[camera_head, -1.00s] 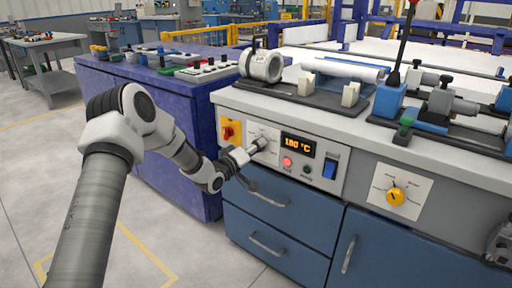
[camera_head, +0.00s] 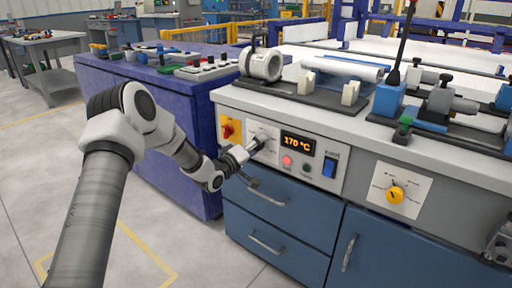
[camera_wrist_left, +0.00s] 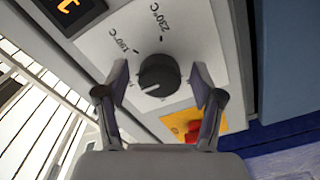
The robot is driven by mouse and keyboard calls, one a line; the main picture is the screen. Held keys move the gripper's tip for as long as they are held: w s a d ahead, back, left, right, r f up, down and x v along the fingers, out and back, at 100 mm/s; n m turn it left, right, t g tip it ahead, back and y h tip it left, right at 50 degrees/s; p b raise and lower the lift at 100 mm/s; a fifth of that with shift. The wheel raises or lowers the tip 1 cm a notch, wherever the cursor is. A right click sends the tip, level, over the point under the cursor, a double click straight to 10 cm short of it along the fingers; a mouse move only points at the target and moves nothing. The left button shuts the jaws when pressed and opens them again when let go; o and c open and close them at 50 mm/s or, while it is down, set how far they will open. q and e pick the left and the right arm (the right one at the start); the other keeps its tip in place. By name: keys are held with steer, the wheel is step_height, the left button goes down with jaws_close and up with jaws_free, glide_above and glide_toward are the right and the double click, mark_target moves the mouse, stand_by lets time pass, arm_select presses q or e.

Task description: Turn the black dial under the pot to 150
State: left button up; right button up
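My left gripper (camera_wrist_left: 160,82) has one finger on each side of the dial, with a visible gap on both sides. In the head view, the left gripper (camera_head: 248,148) reaches the dial's plate (camera_head: 265,131) and mostly hides the dial. The orange display (camera_head: 298,145) reads 170 °C. A light metal pot-like cylinder (camera_head: 262,66) stands on the counter above. My right gripper is not in view.
A red knob on a yellow plate (camera_head: 229,129) is left of the dial. A red button (camera_head: 288,161) and a blue switch (camera_head: 329,167) are to the right. A drawer handle (camera_head: 262,193) sticks out below. A yellow knob (camera_head: 395,194) is farther right.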

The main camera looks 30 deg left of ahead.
arm_select(q)
steer(key=s, duration=1.2)
steer(key=shift+a, duration=0.45)
